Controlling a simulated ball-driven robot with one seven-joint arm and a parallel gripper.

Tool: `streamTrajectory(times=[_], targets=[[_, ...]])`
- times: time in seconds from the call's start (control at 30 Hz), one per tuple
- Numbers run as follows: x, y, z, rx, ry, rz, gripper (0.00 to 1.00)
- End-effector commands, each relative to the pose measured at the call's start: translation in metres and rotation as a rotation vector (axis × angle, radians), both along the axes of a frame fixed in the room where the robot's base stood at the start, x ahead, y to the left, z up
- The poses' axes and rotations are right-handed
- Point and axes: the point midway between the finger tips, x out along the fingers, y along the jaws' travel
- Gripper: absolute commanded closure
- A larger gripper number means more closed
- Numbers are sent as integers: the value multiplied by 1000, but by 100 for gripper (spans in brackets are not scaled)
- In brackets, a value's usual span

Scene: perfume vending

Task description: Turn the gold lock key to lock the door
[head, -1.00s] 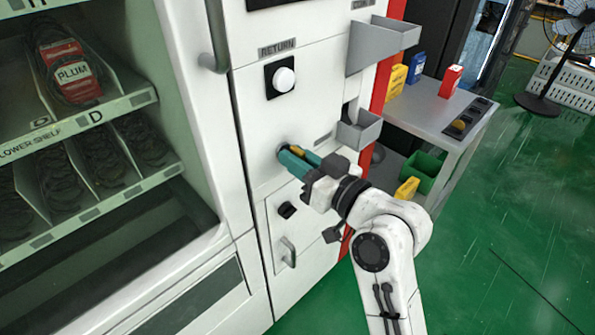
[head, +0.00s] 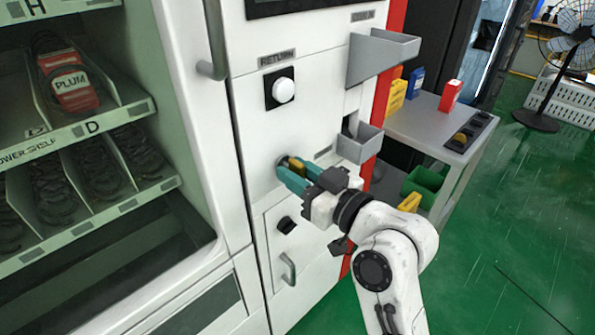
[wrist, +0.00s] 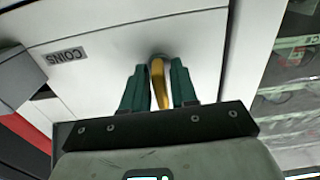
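The gold lock key (wrist: 158,80) sticks out of the white door panel of the vending machine, upright in the wrist view between the two teal fingers. In the head view the key (head: 296,164) shows partly, with the fingers around it. My gripper (head: 292,172) reaches the panel below the white return button. In the wrist view my gripper (wrist: 158,82) straddles the key, with a narrow gap seen on each side of it. The round lock plate (head: 282,161) is mostly hidden behind the fingers.
A grey coin tray (head: 360,143) and a larger grey bin (head: 385,55) jut from the panel right of my gripper. A door handle (head: 212,45) stands up left. A small handle (head: 289,270) and black knob (head: 286,225) sit below. A grey side table (head: 425,125) stands right.

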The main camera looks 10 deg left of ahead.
Motion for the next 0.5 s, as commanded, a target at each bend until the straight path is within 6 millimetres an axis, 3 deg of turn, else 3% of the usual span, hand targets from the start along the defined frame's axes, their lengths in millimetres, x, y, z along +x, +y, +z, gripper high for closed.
streamTrajectory(times=[0.1,0.37,0.5], targets=[[0,0,1,2,-2,0,62],[-1,-2,2,4,-3,-1,62],[-8,-13,2,5,-2,-4,62]])
